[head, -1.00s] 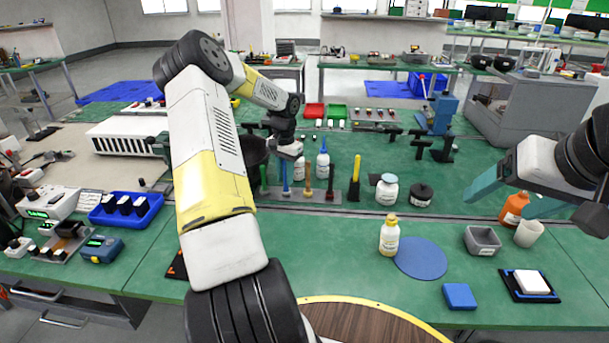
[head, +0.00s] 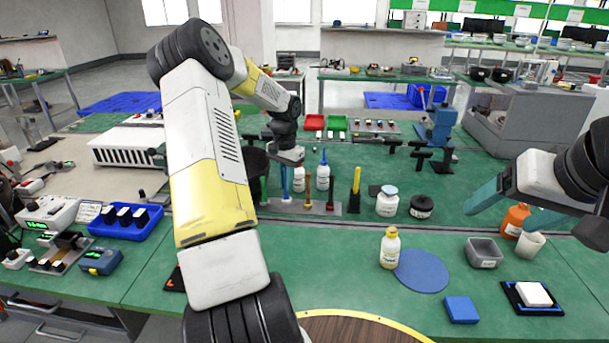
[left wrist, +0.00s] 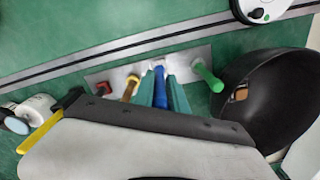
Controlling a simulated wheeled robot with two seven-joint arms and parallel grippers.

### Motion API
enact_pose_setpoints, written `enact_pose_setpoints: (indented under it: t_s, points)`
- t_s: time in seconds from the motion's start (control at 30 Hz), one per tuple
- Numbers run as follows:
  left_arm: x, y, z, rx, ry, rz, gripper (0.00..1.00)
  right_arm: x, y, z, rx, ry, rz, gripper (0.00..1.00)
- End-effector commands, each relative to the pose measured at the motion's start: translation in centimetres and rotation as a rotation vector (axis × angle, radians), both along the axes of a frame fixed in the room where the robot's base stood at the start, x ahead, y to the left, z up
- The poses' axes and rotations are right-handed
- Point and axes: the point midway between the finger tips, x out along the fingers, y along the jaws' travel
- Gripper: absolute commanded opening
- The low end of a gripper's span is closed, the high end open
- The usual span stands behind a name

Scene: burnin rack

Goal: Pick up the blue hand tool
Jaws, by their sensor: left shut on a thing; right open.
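The blue hand tool (head: 285,183) stands upright in a row of coloured tools on a grey metal rack plate (head: 345,209). In the left wrist view the blue tool (left wrist: 160,88) is between the two teal fingers of my left gripper (left wrist: 162,84), which is shut on its handle. In the head view my left gripper (head: 287,170) is at the top of the tool, and my forearm hides part of the area to the left. My right gripper (head: 497,217) is open and empty over the right side of the bench, with an orange bottle (head: 515,220) near its fingers.
A black bowl (left wrist: 262,95) is beyond the green one. White bottles (head: 323,172) stand behind the rack.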

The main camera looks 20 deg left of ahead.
Motion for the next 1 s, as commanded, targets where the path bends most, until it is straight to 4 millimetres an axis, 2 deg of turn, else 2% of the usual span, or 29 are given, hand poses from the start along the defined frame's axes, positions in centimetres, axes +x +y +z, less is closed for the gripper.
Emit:
enact_pose_setpoints:
  t_s: [0.3, 0.5, 0.7, 1.0]
  points:
    - [-7.3, -4.0, 0.9, 0.004, -0.001, -0.001, 0.0, 0.0, 0.0, 0.0, 0.0, 0.0, 0.0, 0.77]
    - [-10.3, -5.8, 1.2, 0.003, -0.002, 0.0, 0.0, 0.0, 0.0, 0.0, 0.0, 0.0, 0.0, 0.77]
    - [-11.4, -6.4, 1.2, 0.001, -0.001, 0.001, 0.0, 0.0, 0.0, 0.0, 0.0, 0.0, 0.0, 0.77]
    - [-11.5, -6.5, 1.2, 0.001, -0.001, 0.001, 0.0, 0.0, 0.0, 0.0, 0.0, 0.0, 0.0, 0.77]
